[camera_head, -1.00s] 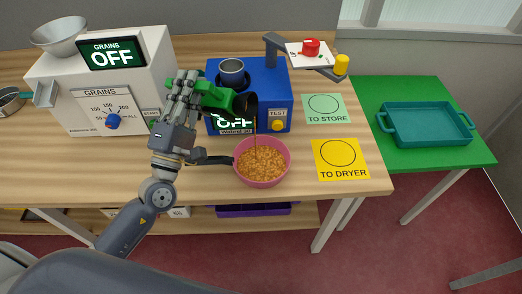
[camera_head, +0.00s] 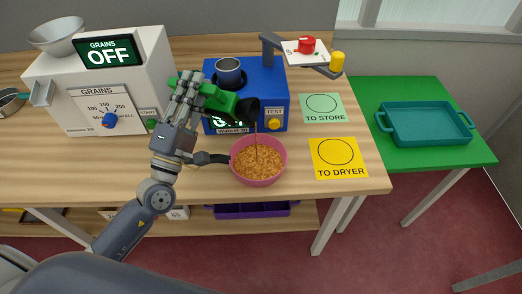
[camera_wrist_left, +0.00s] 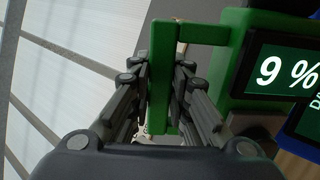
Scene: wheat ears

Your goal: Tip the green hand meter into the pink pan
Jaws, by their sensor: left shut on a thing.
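My left gripper (camera_head: 184,88) is shut on the handle of the green hand meter (camera_head: 219,100). The meter is tilted, its dark mouth pointing right and down above the pink pan. A thin brown stream runs from the mouth into the pink pan (camera_head: 257,182), which stands on the table with a bed of golden grain in it. In the left wrist view, the gripper (camera_wrist_left: 160,80) has the green handle (camera_wrist_left: 163,65) between its fingers, and the meter's screen reads "9 %". My right gripper is not in view.
The blue tester (camera_head: 272,88) stands close behind the meter. The white grains machine (camera_head: 90,88) is at left. The "TO STORE" card (camera_head: 322,116) and yellow "TO DRYER" card (camera_head: 340,172) lie right of the pan. A teal tray (camera_head: 425,137) sits on a green table.

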